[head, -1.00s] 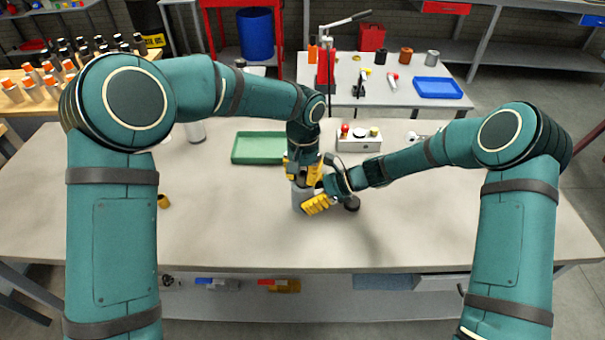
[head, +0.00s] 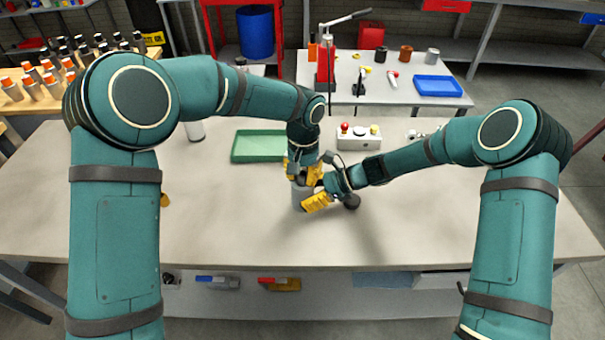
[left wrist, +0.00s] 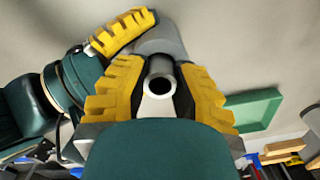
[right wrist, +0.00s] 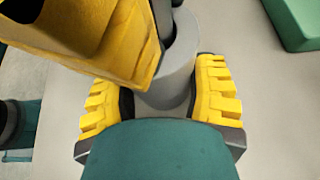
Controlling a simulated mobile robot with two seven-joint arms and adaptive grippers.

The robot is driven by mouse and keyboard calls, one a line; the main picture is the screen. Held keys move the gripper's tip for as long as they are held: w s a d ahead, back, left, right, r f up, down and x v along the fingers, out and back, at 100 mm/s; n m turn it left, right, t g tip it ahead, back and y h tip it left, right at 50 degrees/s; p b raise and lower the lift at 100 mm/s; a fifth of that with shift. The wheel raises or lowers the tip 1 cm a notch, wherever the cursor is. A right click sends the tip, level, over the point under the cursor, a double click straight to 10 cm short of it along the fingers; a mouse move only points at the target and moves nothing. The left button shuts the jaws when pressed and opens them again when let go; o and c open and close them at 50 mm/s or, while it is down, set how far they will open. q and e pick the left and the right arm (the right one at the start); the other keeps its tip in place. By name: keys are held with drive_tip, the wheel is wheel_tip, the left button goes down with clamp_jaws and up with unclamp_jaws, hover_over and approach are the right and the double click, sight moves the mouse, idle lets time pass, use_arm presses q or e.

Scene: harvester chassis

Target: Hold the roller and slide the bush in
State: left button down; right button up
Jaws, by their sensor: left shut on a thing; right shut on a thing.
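The grey cylindrical roller (head: 299,200) stands upright on the table. My right gripper (head: 317,194) is shut on it from the side, and the right wrist view shows the roller (right wrist: 172,85) between the yellow fingers. My left gripper (head: 304,170) is above the roller, pointing down. In the left wrist view it is shut on the bush (left wrist: 160,87), a small metal tube with a dark bore. The bush is over the roller's top end; its far end is hidden, so I cannot tell how deep it sits. A left finger covers part of the right wrist view.
A green tray (head: 257,147) lies left of the grippers. The table's front and right are clear.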

use_arm(q)
drive_tip(key=shift+s+a+f, duration=0.1)
drive_tip(key=shift+f, duration=0.55)
use_arm(e)
drive_tip(key=shift+s, duration=0.1)
idle(0.4)
use_arm(q)
drive_tip(key=c, duration=0.8)
unclamp_jaws()
drive_tip(key=shift+f, duration=0.1)
drive_tip(key=shift+c, duration=0.2)
wheel_tip(320, 180, up, 13)
drive_tip(key=shift+w+d+f, duration=0.2)
drive_tip(key=shift+w, duration=0.05)
use_arm(e)
drive_tip(key=o, duration=1.3)
drive_tip(key=shift+c, duration=0.2)
